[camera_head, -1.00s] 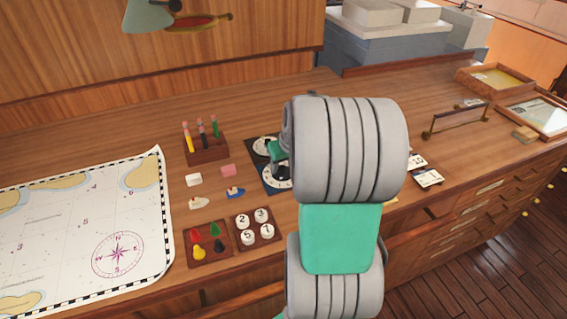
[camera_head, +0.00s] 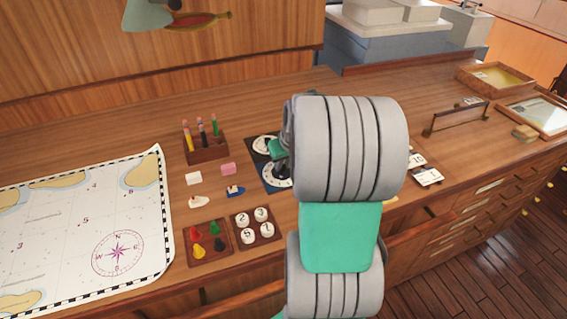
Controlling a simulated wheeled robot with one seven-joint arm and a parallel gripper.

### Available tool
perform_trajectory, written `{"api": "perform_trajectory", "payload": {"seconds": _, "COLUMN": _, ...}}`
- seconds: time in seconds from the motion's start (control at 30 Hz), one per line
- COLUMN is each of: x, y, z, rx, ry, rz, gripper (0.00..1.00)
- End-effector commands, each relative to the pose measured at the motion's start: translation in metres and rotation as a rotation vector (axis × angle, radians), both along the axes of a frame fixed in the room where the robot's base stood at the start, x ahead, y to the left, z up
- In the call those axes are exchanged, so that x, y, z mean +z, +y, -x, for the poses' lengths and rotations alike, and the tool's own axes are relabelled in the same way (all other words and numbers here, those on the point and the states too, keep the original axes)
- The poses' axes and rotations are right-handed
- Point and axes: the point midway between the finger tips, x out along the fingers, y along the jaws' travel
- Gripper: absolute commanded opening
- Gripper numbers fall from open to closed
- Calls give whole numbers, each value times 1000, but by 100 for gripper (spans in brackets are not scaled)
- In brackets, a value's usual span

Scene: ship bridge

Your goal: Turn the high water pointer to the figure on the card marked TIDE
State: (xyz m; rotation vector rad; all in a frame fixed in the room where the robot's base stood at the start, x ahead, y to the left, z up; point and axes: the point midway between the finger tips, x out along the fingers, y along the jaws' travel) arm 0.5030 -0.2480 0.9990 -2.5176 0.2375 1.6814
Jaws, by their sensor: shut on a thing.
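A board with two white-faced dials stands left of my arm: the upper dial (camera_head: 262,145) on a dark panel, the lower dial (camera_head: 272,178) on a blue panel. My gripper (camera_head: 283,174) shows only as a dark tip beside my arm, low over the lower dial. It is shut on the lower dial's pointer, which the gripper hides. The dial figures are too small to read, and I cannot tell which dial is high water. Small printed cards (camera_head: 428,177) lie right of my arm. Their words are not legible, so I cannot pick out the one marked TIDE.
Left of the dials are a pen block (camera_head: 206,147), small boat models (camera_head: 235,191), a tray of coloured pieces (camera_head: 208,262), a tray of numbered discs (camera_head: 257,240) and a chart (camera_head: 70,230). A brass-railed rack (camera_head: 457,118) stands right.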

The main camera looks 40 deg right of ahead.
Motion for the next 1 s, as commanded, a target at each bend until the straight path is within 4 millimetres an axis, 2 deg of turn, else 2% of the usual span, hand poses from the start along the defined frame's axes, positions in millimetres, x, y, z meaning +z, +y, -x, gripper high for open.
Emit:
{"api": "perform_trajectory", "payload": {"seconds": 0.27, "x": -1, "y": -1, "z": 1, "rx": 56, "ry": 1, "rz": -1, "gripper": 0}}
{"api": "perform_trajectory", "payload": {"seconds": 0.43, "x": -2, "y": -3, "z": 1, "rx": 151, "ry": 1, "rz": 0, "gripper": 0}}
{"api": "perform_trajectory", "payload": {"seconds": 1.0, "x": 0, "y": -8, "z": -1, "rx": 670, "ry": 0, "rz": 1, "gripper": 0}}
